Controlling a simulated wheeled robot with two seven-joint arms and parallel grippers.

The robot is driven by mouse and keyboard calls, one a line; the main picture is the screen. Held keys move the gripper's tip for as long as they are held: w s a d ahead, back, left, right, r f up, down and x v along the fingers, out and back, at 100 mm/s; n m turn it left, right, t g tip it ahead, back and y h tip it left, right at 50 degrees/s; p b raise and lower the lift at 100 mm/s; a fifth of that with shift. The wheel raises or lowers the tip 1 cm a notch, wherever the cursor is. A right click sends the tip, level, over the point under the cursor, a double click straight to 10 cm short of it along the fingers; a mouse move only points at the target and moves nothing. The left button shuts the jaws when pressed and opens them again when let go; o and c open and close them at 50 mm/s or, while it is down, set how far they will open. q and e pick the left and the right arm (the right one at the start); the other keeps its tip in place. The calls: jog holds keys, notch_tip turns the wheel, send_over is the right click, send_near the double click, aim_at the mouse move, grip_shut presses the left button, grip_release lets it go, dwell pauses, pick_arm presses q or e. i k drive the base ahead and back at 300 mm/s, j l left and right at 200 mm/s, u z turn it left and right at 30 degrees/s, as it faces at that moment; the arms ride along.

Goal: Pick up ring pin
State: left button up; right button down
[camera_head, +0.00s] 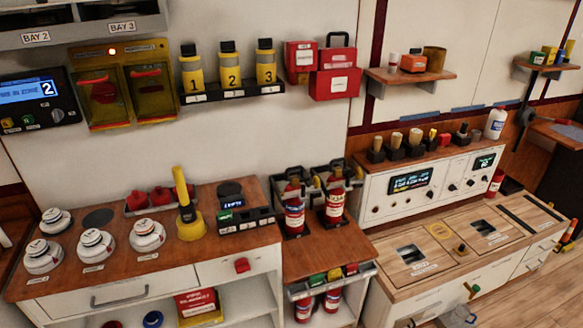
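I cannot make out a ring pin for certain at this size. Two red fire extinguishers stand upright in dark holders on the wooden counter: the left one (294,213) and the right one (335,206). Their black handles are on top, and any pin there is too small to tell. More red extinguishers (303,308) stand on the shelf below. Neither of my grippers is in view.
White round detectors (147,235) and a yellow upright tool (188,212) stand on the left counter. A white console (430,185) stands right, behind a low wooden bench (480,245).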

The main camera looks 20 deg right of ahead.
aim_at(316, 180)
jog(key=i+l, duration=0.1)
jog(key=l, duration=1)
jog(key=i+l, duration=0.15)
jog(key=l, duration=0.4)
jog(key=i+l, duration=0.1)
jog(key=l, duration=0.45)
jog(key=i+l, duration=0.1)
jog(key=l, duration=1)
jog(key=i, duration=0.05)
